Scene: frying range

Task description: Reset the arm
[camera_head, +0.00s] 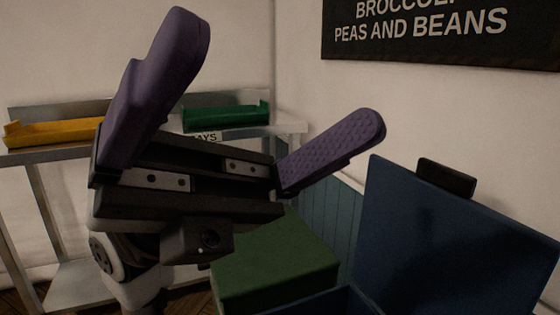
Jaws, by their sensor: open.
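My gripper (275,90) is large in the left and middle of the head view. Its two purple fingers are spread wide apart, with nothing between them. The fingers point up and to the right, and the dark gripper body sits below them. The gripper is in the air in front of the shelf and the green box, and hides parts of both.
A metal shelf (50,155) against the back wall bears a yellow tray (55,132) and a green tray (225,117). A green box (285,265) stands low in the middle. A blue container's raised lid (450,245) fills the lower right. A dark sign (440,35) hangs above.

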